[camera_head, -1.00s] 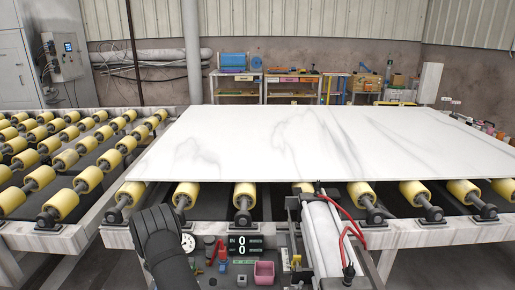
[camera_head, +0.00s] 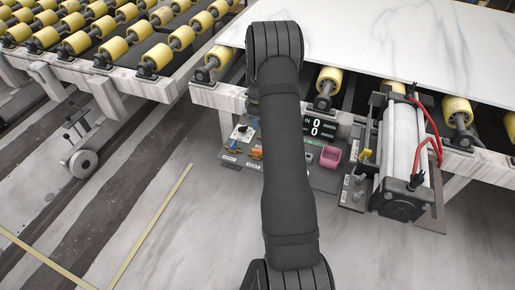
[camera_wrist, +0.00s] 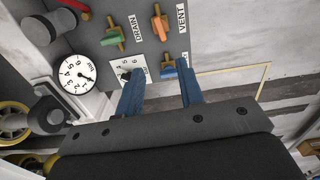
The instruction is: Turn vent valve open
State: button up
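The vent valve (camera_wrist: 160,27) has an orange handle on a dark panel, with a VENT label to its right in the wrist view. Its handle points roughly up and down in that picture. A green-handled valve (camera_wrist: 113,37) sits to its left, with the DRAIN label between the two. A blue-handled valve (camera_wrist: 169,70) is below the vent valve. My gripper (camera_wrist: 159,78) is open and empty, its two blue fingers pointing at the panel below the vent valve. The blue valve is close to the right fingertip; I cannot tell whether they touch. In the head view my arm hides the gripper.
A dial gauge (camera_wrist: 77,73) is left of the fingers, and a small white scale plate (camera_wrist: 133,68) is near the left fingertip. Open floor lies left.

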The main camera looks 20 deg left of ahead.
notch_tip(320, 180, down, 17)
jog(key=shift+f, duration=0.1)
dwell(0.4)
